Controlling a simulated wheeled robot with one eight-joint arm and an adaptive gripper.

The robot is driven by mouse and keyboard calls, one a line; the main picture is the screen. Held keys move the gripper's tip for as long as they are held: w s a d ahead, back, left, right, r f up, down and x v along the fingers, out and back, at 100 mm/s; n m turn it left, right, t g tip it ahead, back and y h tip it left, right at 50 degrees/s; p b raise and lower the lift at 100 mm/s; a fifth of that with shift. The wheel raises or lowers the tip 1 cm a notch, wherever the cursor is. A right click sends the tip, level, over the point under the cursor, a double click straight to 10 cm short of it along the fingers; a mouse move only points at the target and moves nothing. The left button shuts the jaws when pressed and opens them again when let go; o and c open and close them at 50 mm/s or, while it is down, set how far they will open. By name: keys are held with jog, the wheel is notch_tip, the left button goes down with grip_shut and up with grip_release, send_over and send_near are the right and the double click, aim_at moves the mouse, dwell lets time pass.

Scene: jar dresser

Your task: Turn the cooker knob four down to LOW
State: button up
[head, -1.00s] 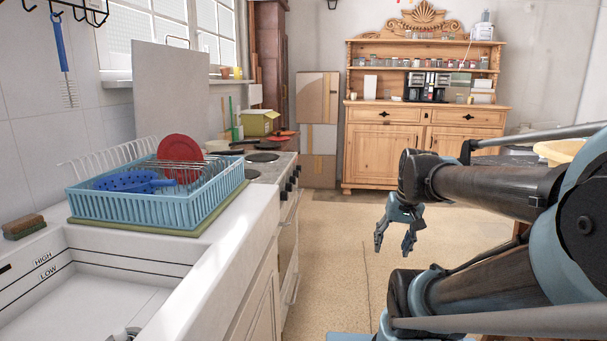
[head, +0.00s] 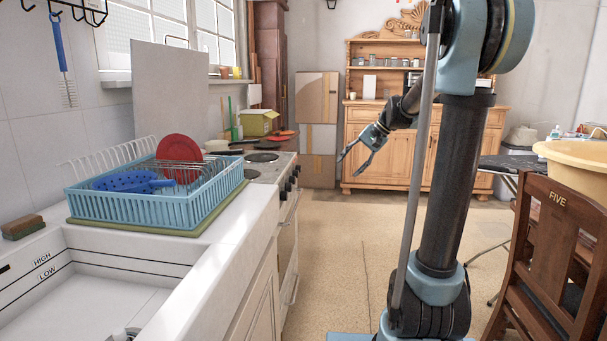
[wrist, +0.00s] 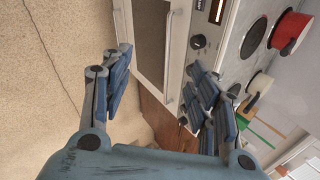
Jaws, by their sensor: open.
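My gripper (head: 356,162) is open and empty, in the air to the right of the cooker front. In the wrist view its blue fingers (wrist: 160,62) are spread, with the oven door beyond them; the right finger hides part of the front.
The counter with sink (head: 110,290) and blue dish rack (head: 165,207) lies at left. A pan (head: 222,151) and hotplates (head: 262,157) are on the cooker top. A wooden chair (head: 560,235) stands at right. The floor (head: 335,270) before the cooker is clear.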

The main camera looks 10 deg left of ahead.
jog(key=w+a+f+m+y, duration=0.1)
jog(key=w+a+y, duration=0.2)
jog(key=w, duration=1.1)
jog(key=w+a+f+m+y, duration=0.1)
jog(key=w+a+f+y, duration=0.1)
jog(key=w, duration=1.3)
jog(key=m+y, duration=0.3)
jog(key=y, duration=0.3)
send_near(299, 169)
jog(key=w+a, duration=0.2)
jog(key=a, duration=0.5)
jog(key=shift+w+a+f, duration=0.3)
jog(key=shift+w+a, duration=0.05)
jog(key=shift+w, duration=0.05)
jog(key=c, duration=1.1)
